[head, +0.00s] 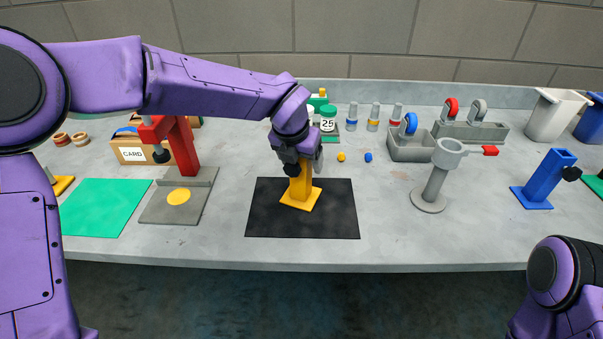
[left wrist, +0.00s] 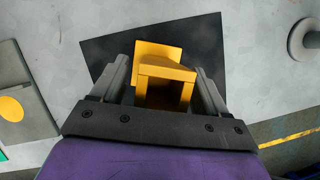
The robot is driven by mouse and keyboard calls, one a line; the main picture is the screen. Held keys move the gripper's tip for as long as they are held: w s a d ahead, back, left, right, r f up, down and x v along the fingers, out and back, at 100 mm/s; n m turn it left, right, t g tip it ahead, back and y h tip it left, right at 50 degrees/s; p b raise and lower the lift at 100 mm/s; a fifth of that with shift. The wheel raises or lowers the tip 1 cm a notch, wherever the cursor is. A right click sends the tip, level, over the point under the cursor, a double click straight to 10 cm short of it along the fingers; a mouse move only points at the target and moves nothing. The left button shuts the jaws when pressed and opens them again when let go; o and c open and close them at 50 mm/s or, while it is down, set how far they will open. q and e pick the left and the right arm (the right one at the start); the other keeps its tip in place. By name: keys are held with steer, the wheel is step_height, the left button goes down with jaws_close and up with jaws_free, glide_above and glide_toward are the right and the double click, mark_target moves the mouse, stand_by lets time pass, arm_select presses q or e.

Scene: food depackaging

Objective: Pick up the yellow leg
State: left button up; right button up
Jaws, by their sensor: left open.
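The yellow leg (head: 301,184) stands upright on its square foot on the black mat (head: 335,222) in the head view. My left gripper (head: 304,162) is above it, with its fingers down around the leg's upper part. In the left wrist view, the yellow leg (left wrist: 166,70) lies between the two grey fingers of the open left gripper (left wrist: 165,85). A small gap shows on the finger sides, and I cannot tell whether either finger touches it. The right gripper is out of view; only part of my right arm shows at the lower right.
A grey stand with a red part (head: 178,150) is left of the mat, beside a green mat (head: 103,208). A grey post holder (head: 432,185) and a blue leg (head: 548,180) are to the right. Bottles, bins and hooked blocks line the back. The table's front edge is near.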

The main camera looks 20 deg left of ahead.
arm_select(q)
steer(key=shift+f, duration=0.2)
jaws_close()
steer(key=shift+r, duration=0.1)
